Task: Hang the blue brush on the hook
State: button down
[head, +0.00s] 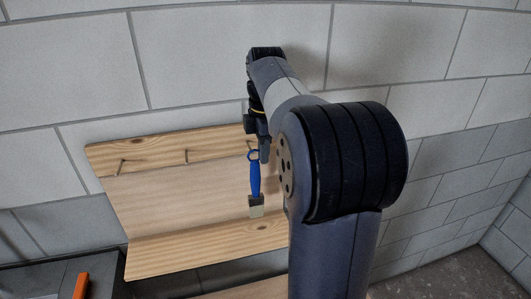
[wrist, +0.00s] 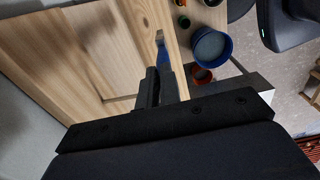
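The blue brush (head: 255,181) hangs upright in front of the wooden board, bristles down, with a blue ring at its top. The ring lies just below the rightmost hook (head: 250,143); I cannot tell whether the ring is around it. My gripper (head: 263,155) points down, with its fingertips beside the ring and handle top. In the wrist view the brush (wrist: 165,54) extends beyond the fingertips of my gripper (wrist: 160,75), partly hidden by the right finger. The fingers look close together, but whether they grip the brush is unclear.
Two more hooks on the board, the middle (head: 186,156) and the left (head: 121,166), are bare. In the wrist view, a blue pot (wrist: 211,46) and a small reddish pot (wrist: 202,75) stand near the brush. An orange object (head: 81,286) lies at lower left.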

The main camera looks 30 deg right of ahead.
jog(key=shift+w+d+f+p, duration=0.15)
jog(key=shift+w+f+p, duration=0.15)
jog(key=shift+w, duration=0.35)
jog(key=shift+w+d+f+p, duration=0.1)
jog(key=shift+w+f+p, duration=0.2)
jog(key=shift+w, duration=0.4)
jog(key=shift+w+d+f+p, duration=0.15)
jog(key=shift+w+f+p, duration=0.15)
jog(key=shift+w, duration=0.35)
jog(key=c, duration=1.1)
grip_release()
jog(key=shift+o, duration=0.2)
jog(key=shift+r, duration=0.1)
notch_tip(320, 180, up, 9)
jog(key=shift+d, duration=0.15)
